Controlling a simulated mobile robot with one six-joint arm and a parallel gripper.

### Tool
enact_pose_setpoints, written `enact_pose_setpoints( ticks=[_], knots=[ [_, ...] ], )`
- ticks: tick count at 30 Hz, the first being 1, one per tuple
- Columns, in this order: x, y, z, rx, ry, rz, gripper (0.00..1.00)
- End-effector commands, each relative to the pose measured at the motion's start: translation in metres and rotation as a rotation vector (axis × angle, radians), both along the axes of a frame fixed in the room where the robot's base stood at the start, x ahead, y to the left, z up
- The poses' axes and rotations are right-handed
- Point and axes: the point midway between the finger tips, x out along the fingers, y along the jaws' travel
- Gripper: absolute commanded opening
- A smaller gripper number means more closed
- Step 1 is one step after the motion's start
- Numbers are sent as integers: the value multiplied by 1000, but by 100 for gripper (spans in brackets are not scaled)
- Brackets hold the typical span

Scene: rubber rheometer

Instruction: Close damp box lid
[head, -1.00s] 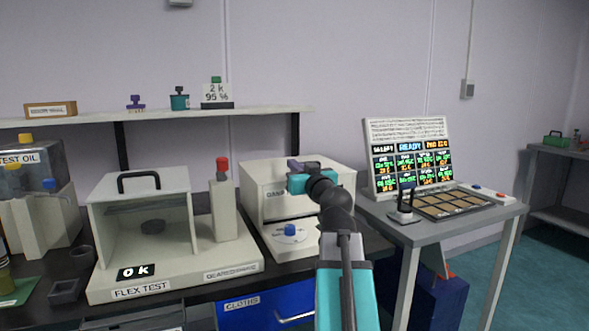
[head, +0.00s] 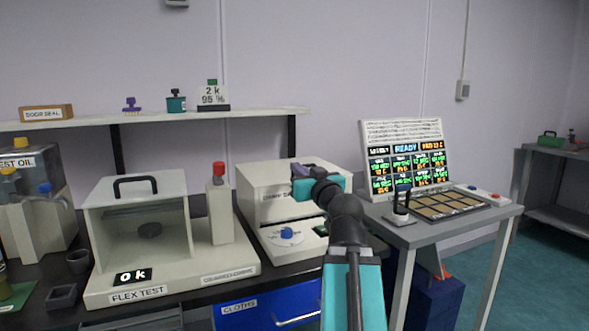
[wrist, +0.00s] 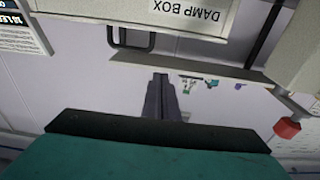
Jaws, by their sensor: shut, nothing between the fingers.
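The damp box (head: 258,207) is a cream-white box on the bench, right of the flex test unit. The wrist view shows its labelled front (wrist: 225,22) upside down, with a black handle (wrist: 131,38) at the edge. How far the lid is open cannot be told. My gripper (head: 301,168) is in front of the box's upper right part and hides some of it. In the wrist view its dark fingers (wrist: 160,82) are together and empty, with the handle ahead and slightly left, apart from them.
A lower base with a blue knob (head: 287,233) juts out below the box front. The flex test unit (head: 215,262) and its red-capped post (head: 220,205) stand left. A wall shelf (head: 200,115) runs behind. A table with a display screen (head: 405,150) stands right.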

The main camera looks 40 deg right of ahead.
Motion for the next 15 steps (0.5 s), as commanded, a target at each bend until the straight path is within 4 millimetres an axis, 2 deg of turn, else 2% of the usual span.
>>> enact_pose_setpoints(
  ticks=[1,15],
  knots=[
    [-2,0,-5,-1,-1,0,0],
    [-21,7,-12,-1,0,0,0]
  ],
)
